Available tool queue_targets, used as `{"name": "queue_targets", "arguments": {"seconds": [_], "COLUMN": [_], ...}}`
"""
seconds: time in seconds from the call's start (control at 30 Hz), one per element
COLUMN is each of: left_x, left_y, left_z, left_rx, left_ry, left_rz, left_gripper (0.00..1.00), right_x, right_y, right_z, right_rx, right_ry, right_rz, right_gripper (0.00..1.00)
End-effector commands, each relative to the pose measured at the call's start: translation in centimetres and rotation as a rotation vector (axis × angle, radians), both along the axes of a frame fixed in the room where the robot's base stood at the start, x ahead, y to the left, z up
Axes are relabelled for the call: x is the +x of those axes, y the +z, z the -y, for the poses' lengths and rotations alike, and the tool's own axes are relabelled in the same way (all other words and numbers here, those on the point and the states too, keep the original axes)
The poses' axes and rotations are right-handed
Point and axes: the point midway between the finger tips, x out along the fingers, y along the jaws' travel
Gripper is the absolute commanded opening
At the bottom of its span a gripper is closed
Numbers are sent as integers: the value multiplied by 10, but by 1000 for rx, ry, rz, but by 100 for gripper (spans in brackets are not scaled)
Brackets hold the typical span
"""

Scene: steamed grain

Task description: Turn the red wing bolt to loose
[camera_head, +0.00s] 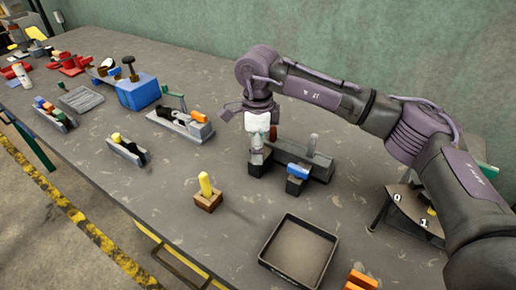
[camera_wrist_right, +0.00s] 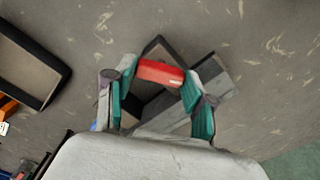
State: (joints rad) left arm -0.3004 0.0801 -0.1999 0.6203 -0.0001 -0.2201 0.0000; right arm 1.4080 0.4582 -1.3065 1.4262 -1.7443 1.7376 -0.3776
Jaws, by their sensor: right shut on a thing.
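The red wing bolt (camera_wrist_right: 160,72) shows in the right wrist view as a short red bar above a dark block. My right gripper (camera_wrist_right: 160,82) has its teal-padded fingers at the two ends of the bar and is shut on it. In the head view my right gripper (camera_head: 258,155) points down over the left end of the dark fixture (camera_head: 318,166) and hides most of the red bolt. The bolt's turn angle cannot be told. My left gripper is not in view.
A blue bar (camera_head: 298,170) sits on the fixture's near side, with a grey upright post (camera_head: 312,144) behind. A yellow peg on a wooden block (camera_head: 207,200) and an empty black tray (camera_head: 332,240) stand nearer. A blue box (camera_head: 138,92) is farther left.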

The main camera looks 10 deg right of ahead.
Motion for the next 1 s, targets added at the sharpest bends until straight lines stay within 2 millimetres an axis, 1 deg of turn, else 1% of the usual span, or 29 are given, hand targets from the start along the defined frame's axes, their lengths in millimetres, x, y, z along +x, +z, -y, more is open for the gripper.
{"name": "queue_targets", "arguments": {"seconds": [0.4, 0.43, 0.57, 0.87, 1.0], "left_x": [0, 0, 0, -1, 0], "left_y": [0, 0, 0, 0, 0], "left_z": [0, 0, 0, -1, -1], "left_rx": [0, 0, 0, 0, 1], "left_ry": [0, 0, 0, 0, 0], "left_rz": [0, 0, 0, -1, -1], "left_gripper": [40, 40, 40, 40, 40], "right_x": [1, 1, 1, 0, 1], "right_y": [2, 3, 2, 1, 10], "right_z": [-1, -1, -1, 0, 0], "right_rx": [3, 3, 2, 0, 1], "right_ry": [12, 12, 11, 9, 9], "right_rz": [6, 6, 5, 2, 4], "right_gripper": [19, 57, 79, 79, 79]}}
